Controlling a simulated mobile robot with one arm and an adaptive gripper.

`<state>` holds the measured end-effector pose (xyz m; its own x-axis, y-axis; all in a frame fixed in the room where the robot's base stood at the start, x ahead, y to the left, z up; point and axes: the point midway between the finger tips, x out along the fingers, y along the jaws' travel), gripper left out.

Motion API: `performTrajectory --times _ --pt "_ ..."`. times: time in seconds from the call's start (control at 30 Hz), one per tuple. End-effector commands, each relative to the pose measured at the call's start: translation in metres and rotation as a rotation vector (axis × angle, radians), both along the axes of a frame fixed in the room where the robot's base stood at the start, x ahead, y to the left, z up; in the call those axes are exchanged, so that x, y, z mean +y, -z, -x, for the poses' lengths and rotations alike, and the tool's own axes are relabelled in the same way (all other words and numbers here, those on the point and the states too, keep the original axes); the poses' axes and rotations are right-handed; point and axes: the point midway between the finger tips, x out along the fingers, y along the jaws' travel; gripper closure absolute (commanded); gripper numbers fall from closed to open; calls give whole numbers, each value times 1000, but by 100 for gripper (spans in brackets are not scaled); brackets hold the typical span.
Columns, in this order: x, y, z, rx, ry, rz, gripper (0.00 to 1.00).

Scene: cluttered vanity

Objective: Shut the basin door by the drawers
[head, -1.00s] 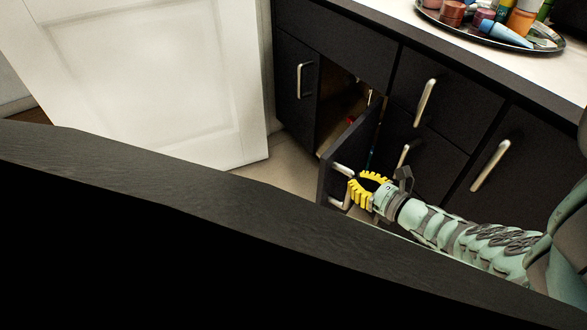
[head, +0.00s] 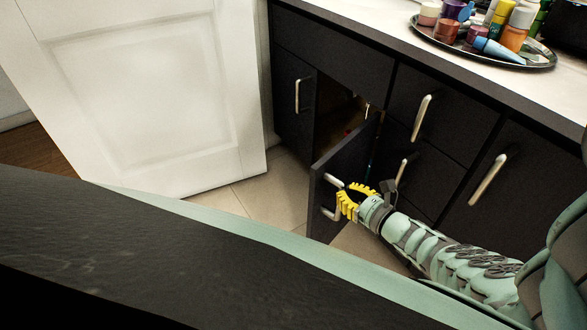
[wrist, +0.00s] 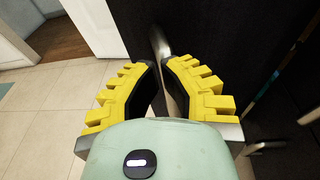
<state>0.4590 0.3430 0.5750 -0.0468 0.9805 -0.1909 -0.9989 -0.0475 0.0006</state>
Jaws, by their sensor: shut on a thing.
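The basin door (head: 348,165) is a dark panel standing open beside the drawers, swung out from the cabinet. Its metal handle (head: 331,194) is near its free edge, and the handle also shows in the wrist view (wrist: 163,48). My gripper (head: 347,196) has yellow toothed fingers and is at this handle, shut on it. In the wrist view the fingers (wrist: 163,85) sit on either side of the handle, and part of it is hidden between them. The dark opening (head: 340,105) behind the door shows a small red thing inside.
Drawers with metal handles (head: 422,118) are just right of the opening, close to my arm. Another closed cabinet door (head: 293,100) is on the left. A white room door (head: 150,100) stands further left. A tray (head: 550,62) of bottles is on the counter. Tiled floor (head: 262,190) is clear.

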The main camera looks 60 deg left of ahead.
Motion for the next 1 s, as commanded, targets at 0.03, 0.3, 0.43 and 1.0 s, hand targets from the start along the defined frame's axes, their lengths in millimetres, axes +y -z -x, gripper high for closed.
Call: performTrajectory --times 0.03,0.3,0.43,1.0 --pt "1 0 0 1 6 -2 100" --pt "8 0 2 -4 24 -2 100" --pt "10 0 6 0 27 -1 100" --pt "22 0 13 0 63 2 100"
